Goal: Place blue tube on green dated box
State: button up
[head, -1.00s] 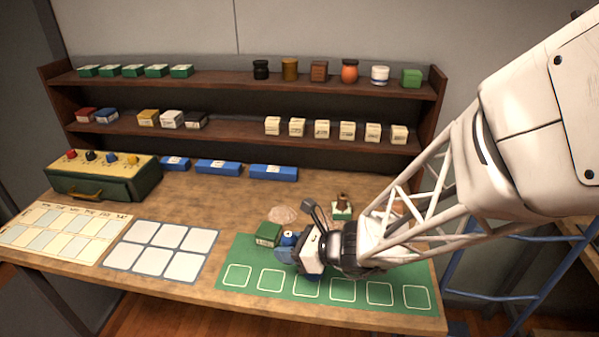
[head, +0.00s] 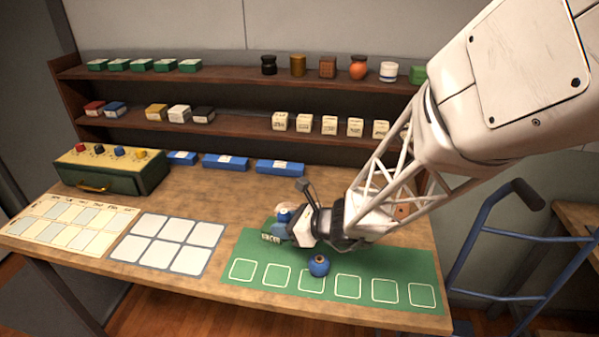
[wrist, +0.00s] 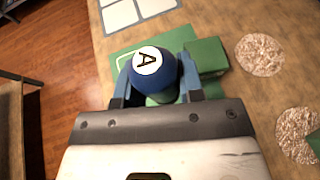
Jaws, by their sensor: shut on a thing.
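A blue tube (wrist: 152,75) with a white round top marked "A" sits between my gripper's (wrist: 153,88) two blue fingers, which are shut on it. In the head view its blue and white top (head: 284,214) shows above my gripper (head: 288,231). The green dated box (head: 271,237) stands on the table just left of my gripper, partly hidden, with a pale label on its front. In the wrist view the green box (wrist: 207,56) lies to the right of the tube. I cannot tell whether the tube's lower end touches anything.
A round blue jar (head: 319,265) stands on the green mat (head: 421,275) in front of my gripper. A tan disc (wrist: 260,55) lies beyond the box. A white card grid (head: 170,243) lies left. Shelves (head: 235,127) with boxes and jars stand behind.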

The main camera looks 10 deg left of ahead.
jog(key=w+a, duration=0.1)
jog(key=w, duration=0.1)
jog(key=w+a, duration=0.2)
jog(key=w, duration=0.1)
jog(key=w+a+f, duration=0.1)
jog(key=w+a, duration=0.1)
jog(key=w, duration=0.1)
jog(key=shift+s, duration=0.1)
jog(key=shift+f, duration=1.7)
jog(key=shift+f, duration=0.15)
jog(key=o, duration=0.7)
jog(key=shift+d+r, duration=0.15)
jog(key=shift+r, duration=0.1)
jog(key=shift+v, duration=5.85)
